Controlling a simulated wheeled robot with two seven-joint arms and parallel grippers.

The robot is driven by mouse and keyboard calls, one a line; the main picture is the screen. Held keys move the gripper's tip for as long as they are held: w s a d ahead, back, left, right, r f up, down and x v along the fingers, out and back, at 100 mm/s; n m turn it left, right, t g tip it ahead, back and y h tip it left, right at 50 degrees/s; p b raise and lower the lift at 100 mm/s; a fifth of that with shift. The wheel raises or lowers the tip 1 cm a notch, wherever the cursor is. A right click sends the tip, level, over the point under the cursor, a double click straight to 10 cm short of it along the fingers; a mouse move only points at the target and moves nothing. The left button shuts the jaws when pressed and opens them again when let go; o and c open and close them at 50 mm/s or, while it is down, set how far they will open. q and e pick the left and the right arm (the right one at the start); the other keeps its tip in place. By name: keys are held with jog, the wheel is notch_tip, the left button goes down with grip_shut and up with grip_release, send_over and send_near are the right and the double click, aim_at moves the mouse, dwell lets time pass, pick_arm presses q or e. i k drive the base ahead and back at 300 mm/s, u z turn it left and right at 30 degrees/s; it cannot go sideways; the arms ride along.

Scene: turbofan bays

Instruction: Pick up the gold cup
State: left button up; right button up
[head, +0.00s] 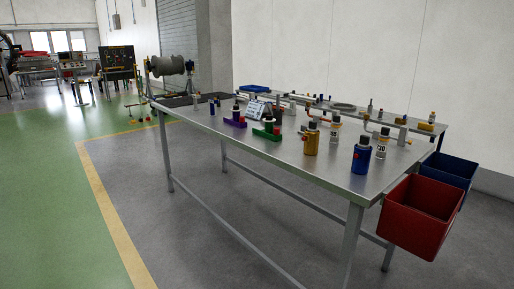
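No plain gold cup is clear to me. A gold cylindrical can with a dark top (311,140) stands upright on the metal table (260,152), between a green holder and a blue can. It is the most gold-coloured thing on the table. A small yellow piece (425,127) lies at the far right on the back shelf, too small to make out. Neither of my grippers shows in the head view.
Near the gold can stand a blue can (362,155), white labelled bottles (335,133), a green holder (266,134) and a purple holder (236,123). A red bin (421,216) and a blue bin (448,170) hang at the right end. The floor left of the table is clear.

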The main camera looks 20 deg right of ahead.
aim_at(311, 143)
jog(key=u, duration=0.25)
jog(key=i, duration=1.45)
jog(key=z, duration=0.8)
jog(key=i, duration=1.2)
jog(key=z, duration=1.25)
